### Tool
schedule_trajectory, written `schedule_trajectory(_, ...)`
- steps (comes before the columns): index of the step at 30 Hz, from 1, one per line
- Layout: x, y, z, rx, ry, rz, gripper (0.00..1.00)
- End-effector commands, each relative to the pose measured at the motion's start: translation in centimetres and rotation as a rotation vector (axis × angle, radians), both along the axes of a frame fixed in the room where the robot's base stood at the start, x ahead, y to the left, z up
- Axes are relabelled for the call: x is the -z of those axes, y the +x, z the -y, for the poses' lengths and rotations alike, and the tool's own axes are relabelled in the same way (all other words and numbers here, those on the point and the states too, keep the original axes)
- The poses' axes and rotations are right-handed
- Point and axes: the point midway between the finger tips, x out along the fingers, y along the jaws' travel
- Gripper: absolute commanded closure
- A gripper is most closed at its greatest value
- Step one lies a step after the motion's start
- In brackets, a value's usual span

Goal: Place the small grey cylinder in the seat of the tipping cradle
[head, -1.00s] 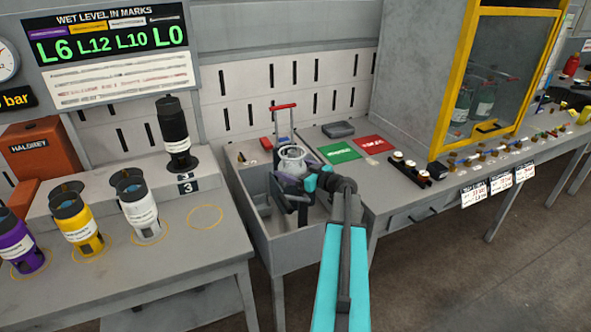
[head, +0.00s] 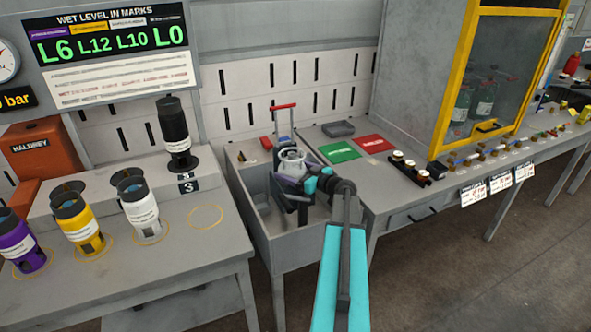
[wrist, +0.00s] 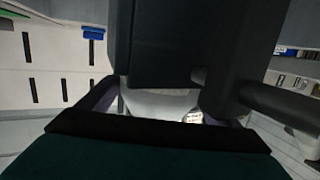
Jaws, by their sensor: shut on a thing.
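The small grey cylinder (head: 292,162) is upright between the jaws of my gripper (head: 288,178), over the sunken grey bay between the two benches. In the wrist view its pale side (wrist: 160,103) shows between the purple fingers, partly hidden by dark gripper parts. My gripper is shut on it. A frame with a red handle (head: 284,107) stands just behind the cylinder; it may be part of the tipping cradle. The cradle's seat is hidden by my gripper and the cylinder, so I cannot tell whether the cylinder touches it.
The bay's grey front wall (head: 275,250) and side walls surround my gripper. Yellow (head: 78,225), white and purple canisters stand on the left bench, a black one (head: 176,135) behind. Green (head: 338,151) and red mats lie right of the bay. A yellow-framed cabinet (head: 440,85) stands further right.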

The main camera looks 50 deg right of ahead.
Motion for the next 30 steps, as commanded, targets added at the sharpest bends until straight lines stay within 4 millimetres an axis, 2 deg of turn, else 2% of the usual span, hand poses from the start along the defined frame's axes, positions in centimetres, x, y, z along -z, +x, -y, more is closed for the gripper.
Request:
schedule_trajectory(5, -0.2, 0.0, 0.1, 0.001, 0.001, 0.006, 0.78)
schedule_trajectory(6, 0.1, 0.0, 0.1, 0.001, 0.0, 0.0, 0.09)
schedule_trajectory(8, 0.1, 0.0, 0.1, 0.001, 0.0, 0.0, 0.0)
schedule_trajectory(19, -0.1, -0.1, 0.1, 0.002, 0.0, 0.0, 0.0)
schedule_trajectory(26, -1.1, -0.1, 0.1, 0.002, -0.002, 0.001, 0.0)
schedule_trajectory(30, -1.4, -2.5, 0.1, 0.005, 0.0, 0.0, 0.0)
